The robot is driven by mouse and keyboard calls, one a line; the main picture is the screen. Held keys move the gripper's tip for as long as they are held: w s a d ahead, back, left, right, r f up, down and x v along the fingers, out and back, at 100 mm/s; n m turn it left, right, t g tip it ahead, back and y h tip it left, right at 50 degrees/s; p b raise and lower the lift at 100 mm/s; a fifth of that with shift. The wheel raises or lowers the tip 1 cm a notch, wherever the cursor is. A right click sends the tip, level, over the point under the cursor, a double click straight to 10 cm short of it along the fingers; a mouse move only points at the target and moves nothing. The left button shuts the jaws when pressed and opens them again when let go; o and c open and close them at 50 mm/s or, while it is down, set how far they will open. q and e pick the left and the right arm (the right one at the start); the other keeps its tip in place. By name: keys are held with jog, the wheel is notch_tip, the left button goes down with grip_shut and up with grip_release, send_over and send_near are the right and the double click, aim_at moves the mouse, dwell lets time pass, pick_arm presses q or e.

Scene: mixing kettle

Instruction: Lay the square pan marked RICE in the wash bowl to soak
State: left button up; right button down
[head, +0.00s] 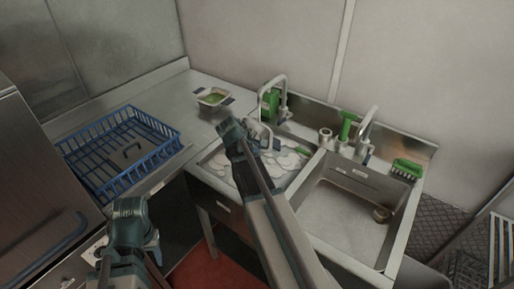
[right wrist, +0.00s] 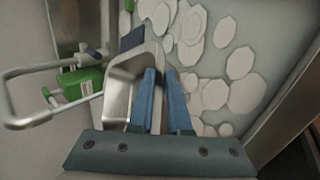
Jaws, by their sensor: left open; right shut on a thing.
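My right gripper (head: 250,133) is above the suds-filled wash bowl (head: 215,180), the left basin of the sink. It is shut on the wall of a small metal pan (head: 263,134) with a dark end tab. In the right wrist view the pan (right wrist: 118,90) sits tilted between the blue fingers (right wrist: 160,98), with white suds behind it. No RICE mark is readable, and the arm hides part of the bowl. Another pan (head: 212,97) with green contents stands on the counter at the back left. My left gripper (head: 130,258) is open and empty at the lower left.
A blue wire rack (head: 122,150) stands on the left counter. Taps (head: 284,95), a green bottle (head: 269,104) and a green dispenser (head: 347,126) line the back of the sink. The right basin (head: 350,210) has no suds. A green brush (head: 407,168) lies at its right.

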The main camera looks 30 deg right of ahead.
notch_tip(320, 180, down, 20)
jog(key=b, duration=1.9)
jog(key=shift+f, duration=0.2)
jog(key=shift+c, duration=1.6)
grip_release()
jog(key=p+v, duration=0.5)
jog(key=v, duration=0.2)
jog(key=shift+r, duration=0.15)
